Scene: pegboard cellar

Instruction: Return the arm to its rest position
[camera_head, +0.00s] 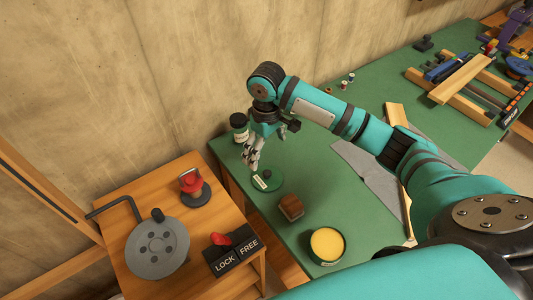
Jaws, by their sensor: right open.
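My right arm (345,120) reaches in from the right over the green tabletop and bends down at its wrist. My right gripper (253,159) hangs from it, pointing down, open, with nothing seen between its fingers. It is over or just behind a round green disc (268,181) with a pale label; I cannot tell whether they touch. My left gripper is not in view.
Near the gripper stand a dark-lidded jar (239,123), a brown block (290,207) and a tin with yellow contents (326,243). A wooden table (183,277) at left bears a grey wheel (157,249) and a LOCK/FREE box (234,254). A wall (120,85) rises behind.

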